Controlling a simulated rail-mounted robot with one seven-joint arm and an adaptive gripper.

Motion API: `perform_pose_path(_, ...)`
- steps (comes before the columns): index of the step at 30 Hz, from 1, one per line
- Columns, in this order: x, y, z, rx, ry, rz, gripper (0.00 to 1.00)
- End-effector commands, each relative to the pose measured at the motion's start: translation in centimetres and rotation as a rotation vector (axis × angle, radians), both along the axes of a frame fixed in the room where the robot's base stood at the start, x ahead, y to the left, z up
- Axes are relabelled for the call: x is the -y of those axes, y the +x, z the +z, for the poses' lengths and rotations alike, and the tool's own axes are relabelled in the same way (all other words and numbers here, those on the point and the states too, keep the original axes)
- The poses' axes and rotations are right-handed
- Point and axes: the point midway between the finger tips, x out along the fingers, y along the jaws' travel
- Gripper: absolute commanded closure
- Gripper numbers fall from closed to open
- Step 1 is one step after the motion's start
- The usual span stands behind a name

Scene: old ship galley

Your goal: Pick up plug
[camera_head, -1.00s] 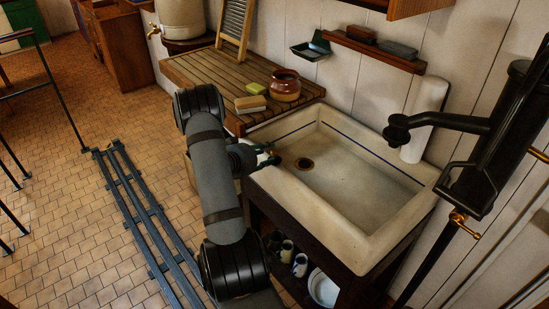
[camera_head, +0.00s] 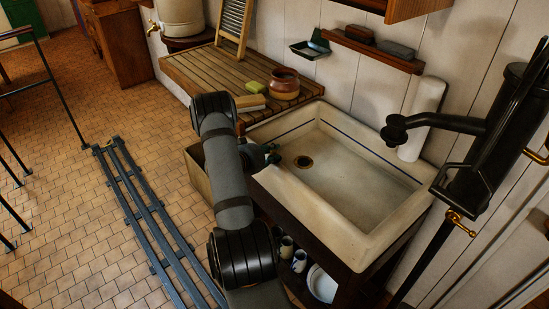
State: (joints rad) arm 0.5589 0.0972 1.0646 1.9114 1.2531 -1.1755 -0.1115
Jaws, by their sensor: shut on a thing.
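My grey arm covers part of the view left of the sink.
A slatted wooden drainboard (camera_head: 205,72) behind holds a brown pot (camera_head: 284,84), a yellow sponge (camera_head: 256,87) and a brush-like block (camera_head: 250,103). A black pump (camera_head: 490,140) overhangs the sink's right side. A box (camera_head: 197,180) stands left of the sink. Floor rails (camera_head: 150,220) run left.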

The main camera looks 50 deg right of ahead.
Motion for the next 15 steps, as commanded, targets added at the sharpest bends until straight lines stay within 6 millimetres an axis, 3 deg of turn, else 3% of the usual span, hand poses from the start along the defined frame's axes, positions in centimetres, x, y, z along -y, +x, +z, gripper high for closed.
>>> perform_pose_path(6, 0.02, 0.03, 0.06, 0.0, -0.001, 0.0, 1.0)
perform_pose_path(15, 0.03, 0.05, 0.11, 0.0, -0.002, 0.001, 1.0)
